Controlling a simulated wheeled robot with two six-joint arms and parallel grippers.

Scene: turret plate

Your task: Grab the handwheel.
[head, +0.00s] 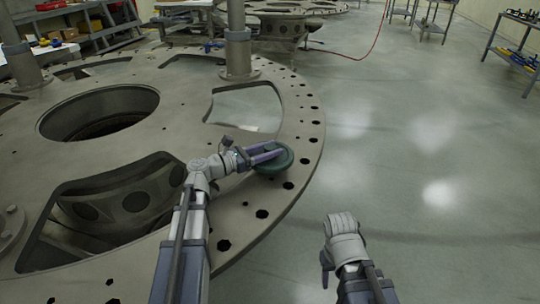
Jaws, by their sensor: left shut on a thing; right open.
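The handwheel (272,169) is a dark green round wheel at the right part of the large turret plate (225,188), close to its outer rim of holes. My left gripper (279,150) reaches over the plate from the lower left, and its purple fingers are shut on the handwheel. The fingers cover part of the wheel's upper face. Whether the wheel touches the plate cannot be told. My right gripper (326,268) is at the lower middle, over the floor to the right of the plate. It is open, with its fingers mostly hidden behind the wrist.
The plate has large cutouts and a round central opening. Upright posts (238,45) stand on it. Another round metal part (280,28) is behind it. A red hose (362,54) lies on the floor. Workbenches stand at the back left and far right. The floor (420,150) at right is clear.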

